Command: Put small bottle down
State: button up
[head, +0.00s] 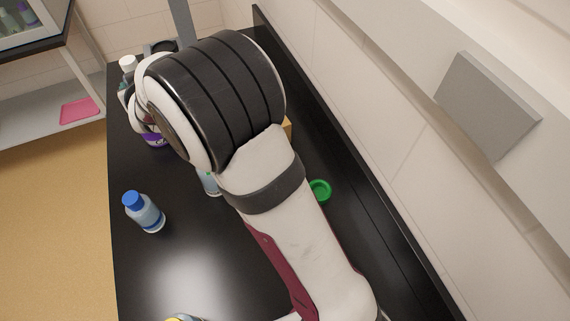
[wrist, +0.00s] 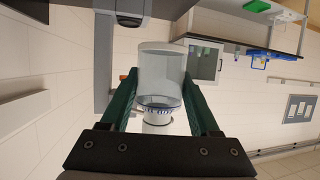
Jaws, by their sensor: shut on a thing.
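In the wrist view, a small clear bottle (wrist: 160,75) with a blue-and-white patterned band and a white end sits between the two dark green fingers of my gripper (wrist: 159,86). The gripper is shut on it. In the head view my arm hides the gripper's fingers and I cannot make out the held bottle. The wrist view does not show what lies directly under it, so I cannot tell whether it touches a surface.
The black counter (head: 135,265) carries a blue-capped bottle (head: 149,216), a partly hidden clear bottle (head: 211,185) and a green round item (head: 319,190). White-capped bottles (head: 128,64) stand at the far end. A wall runs along the right.

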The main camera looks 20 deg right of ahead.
jog(key=d+r+m+h, duration=0.1)
jog(key=d+m+h, duration=0.45)
jog(key=d, duration=0.65)
jog(key=s+d+f+m+g+h, duration=0.2)
jog(key=s+d+m+g+h, duration=0.25)
jog(key=s+d, duration=0.5)
jog(key=s+d+f+m+g+h, duration=0.1)
jog(key=s+d+m+g+h, duration=0.35)
jog(key=d, duration=0.75)
jog(key=shift+m+t, duration=0.35)
jog(key=shift+t, duration=0.35)
jog(key=s+f, duration=0.1)
jog(key=f, duration=1.3)
jog(key=s+f, duration=0.1)
jog(key=f, duration=0.6)
jog(key=shift+s+a, duration=0.3)
jog(key=shift+f+h, duration=0.15)
jog(key=shift+h, duration=0.1)
jog(key=shift+f, duration=0.1)
jog(key=o, duration=1.3)
jog(key=shift+o, duration=0.2)
